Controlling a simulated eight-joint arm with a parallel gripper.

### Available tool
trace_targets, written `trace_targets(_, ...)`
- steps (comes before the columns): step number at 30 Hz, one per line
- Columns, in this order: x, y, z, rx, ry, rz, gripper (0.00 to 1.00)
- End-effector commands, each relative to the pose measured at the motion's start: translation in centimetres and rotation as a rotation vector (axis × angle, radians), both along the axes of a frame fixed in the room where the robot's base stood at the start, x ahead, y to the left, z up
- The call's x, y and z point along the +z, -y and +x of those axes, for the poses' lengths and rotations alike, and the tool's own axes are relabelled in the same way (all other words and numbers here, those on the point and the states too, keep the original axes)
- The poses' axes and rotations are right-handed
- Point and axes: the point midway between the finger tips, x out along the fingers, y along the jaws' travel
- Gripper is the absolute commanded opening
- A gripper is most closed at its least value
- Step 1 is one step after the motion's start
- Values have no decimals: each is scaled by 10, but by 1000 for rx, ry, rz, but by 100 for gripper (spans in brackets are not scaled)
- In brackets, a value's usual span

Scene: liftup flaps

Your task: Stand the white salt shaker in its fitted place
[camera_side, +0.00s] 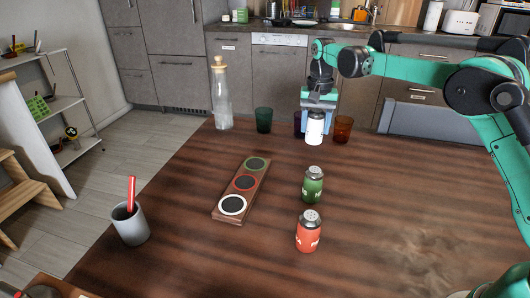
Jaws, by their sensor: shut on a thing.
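The white salt shaker (315,129) is held upright in my gripper (317,112), at the far side of the wooden table. My gripper points down and is shut on the shaker's upper part. I cannot tell whether the shaker's base touches the table. A wooden rack (222,213) lies nearer and to the left, with three round dark places in a row. The near place has a white ring (232,205), the middle a red ring (245,183), the far a green ring (256,164). All three places are empty.
A green shaker (313,185) and a red shaker (308,232) stand right of the rack. A glass bottle (221,95), a green glass (263,120), a purple glass (298,124) and an amber glass (342,129) line the far edge. A grey cup (130,224) stands at left.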

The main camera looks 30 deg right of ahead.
Motion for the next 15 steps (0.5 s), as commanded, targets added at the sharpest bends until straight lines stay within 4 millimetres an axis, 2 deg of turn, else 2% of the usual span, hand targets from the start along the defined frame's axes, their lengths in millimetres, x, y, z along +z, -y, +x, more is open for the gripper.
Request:
trace_targets(2,9,-4,1,-1,0,0,0)
trace_targets(5,15,-24,2,-6,0,0,0)
trace_targets(8,15,-64,4,-22,0,0,0)
trace_targets(10,14,-99,2,-39,0,0,0)
trace_targets(15,10,-174,-12,-85,0,0,0)
